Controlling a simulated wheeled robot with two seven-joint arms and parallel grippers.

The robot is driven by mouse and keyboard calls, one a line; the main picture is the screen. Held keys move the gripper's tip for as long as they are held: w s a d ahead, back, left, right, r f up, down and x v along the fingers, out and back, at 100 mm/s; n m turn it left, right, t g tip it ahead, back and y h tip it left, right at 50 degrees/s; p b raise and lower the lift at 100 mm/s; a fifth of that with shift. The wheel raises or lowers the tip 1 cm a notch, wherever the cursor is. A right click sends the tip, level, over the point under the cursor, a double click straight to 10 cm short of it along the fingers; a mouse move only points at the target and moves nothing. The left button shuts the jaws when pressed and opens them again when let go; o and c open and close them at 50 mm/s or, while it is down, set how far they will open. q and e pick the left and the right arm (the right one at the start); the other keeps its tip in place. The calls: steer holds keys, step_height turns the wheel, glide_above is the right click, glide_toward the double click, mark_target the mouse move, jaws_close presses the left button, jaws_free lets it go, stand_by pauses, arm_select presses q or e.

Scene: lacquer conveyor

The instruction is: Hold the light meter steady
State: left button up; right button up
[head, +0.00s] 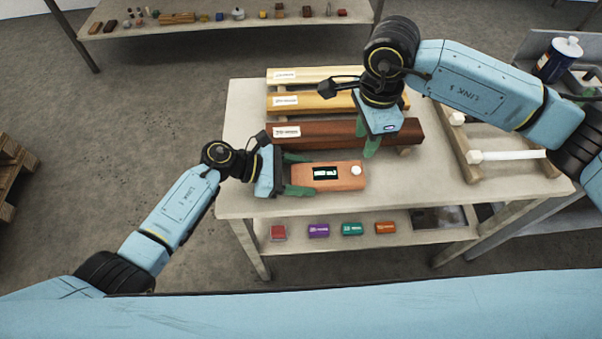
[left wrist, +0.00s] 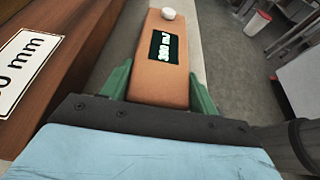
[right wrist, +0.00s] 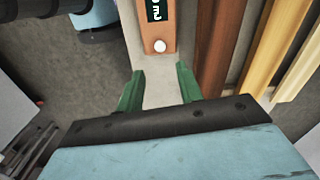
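The light meter is a flat orange-brown box (head: 345,183) lying on the near part of the table, with a dark display and a white round knob (head: 356,170) at its right end. My left gripper (head: 298,174) has one finger along each long side at the meter's left end. In the left wrist view both fingers appear to touch the meter (left wrist: 162,88). My right gripper (head: 370,148) is open and empty above the table, near the knob end. In the right wrist view the knob (right wrist: 159,46) lies ahead of the gap between its fingers.
Behind the meter, several wooden bars lie in a row, the nearest a dark brown bar (head: 335,133). A wooden rack with white rods (head: 512,155) stands right. A lower shelf (head: 300,245) holds small coloured blocks. The table front right of the meter is clear.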

jaws_close()
stand_by(1.6)
